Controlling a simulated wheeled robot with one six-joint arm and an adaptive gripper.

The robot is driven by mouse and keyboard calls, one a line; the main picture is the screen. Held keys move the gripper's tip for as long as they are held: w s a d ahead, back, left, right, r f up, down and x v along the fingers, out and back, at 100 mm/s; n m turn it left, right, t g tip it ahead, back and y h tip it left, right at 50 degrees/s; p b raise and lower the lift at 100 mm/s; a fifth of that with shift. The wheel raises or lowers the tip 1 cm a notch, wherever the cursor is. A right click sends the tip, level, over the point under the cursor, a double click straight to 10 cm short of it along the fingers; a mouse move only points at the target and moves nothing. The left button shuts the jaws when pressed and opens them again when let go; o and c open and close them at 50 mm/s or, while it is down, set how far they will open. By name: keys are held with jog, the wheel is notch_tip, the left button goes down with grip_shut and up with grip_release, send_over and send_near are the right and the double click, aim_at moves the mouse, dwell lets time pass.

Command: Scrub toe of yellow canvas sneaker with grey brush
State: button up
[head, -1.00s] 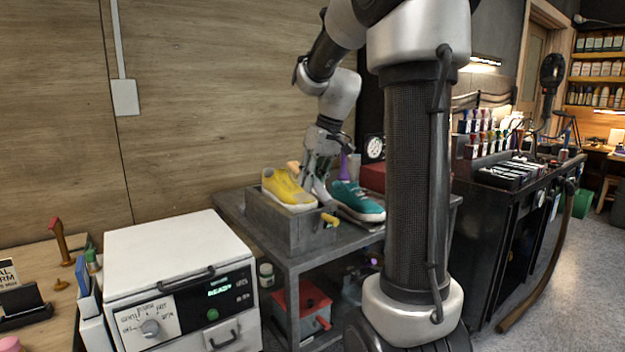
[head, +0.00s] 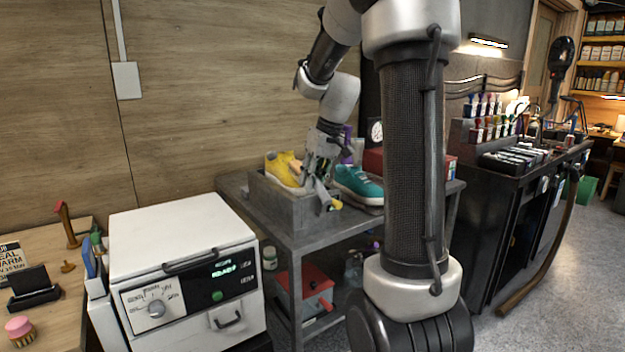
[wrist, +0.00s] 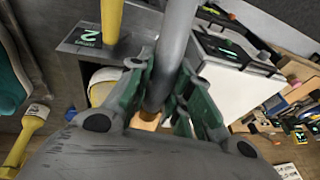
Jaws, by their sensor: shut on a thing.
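The yellow sneaker (head: 281,165) sits on a grey block-like holder (head: 290,208) on the metal cart. My gripper (head: 322,172) is at the sneaker's right front and hides much of its toe. In the wrist view, my gripper (wrist: 160,95) is shut on a grey rod, the handle of the grey brush (wrist: 173,45). A tan wooden piece (wrist: 146,120) shows between the fingers. The brush's bristles are hidden, so I cannot tell whether they touch the toe. A pale yellow rounded shape (wrist: 103,80) beside the fingers may be part of the sneaker.
A teal sneaker (head: 357,183) stands close to the right of my gripper. A yellow handle (head: 335,205) sticks out at the holder's front. A white machine (head: 180,255) stands left of the cart. A red box (head: 310,290) is on the lower shelf.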

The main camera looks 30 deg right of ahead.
jog(key=shift+d+x, duration=0.1)
jog(key=shift+x, duration=0.6)
jog(key=shift+d+x, duration=0.15)
jog(key=shift+x, duration=0.5)
dwell(0.3)
jog(key=shift+w+d+r, duration=0.1)
jog(key=shift+d, duration=3.9)
grip_shut()
jog(key=shift+a, duration=0.15)
jog(key=shift+a+f, duration=0.15)
jog(key=shift+a, duration=0.9)
jog(key=shift+a+f, duration=0.15)
jog(key=shift+a, duration=0.85)
jog(key=a, duration=0.3)
jog(key=shift+a+r, duration=0.1)
jog(key=shift+a, duration=0.25)
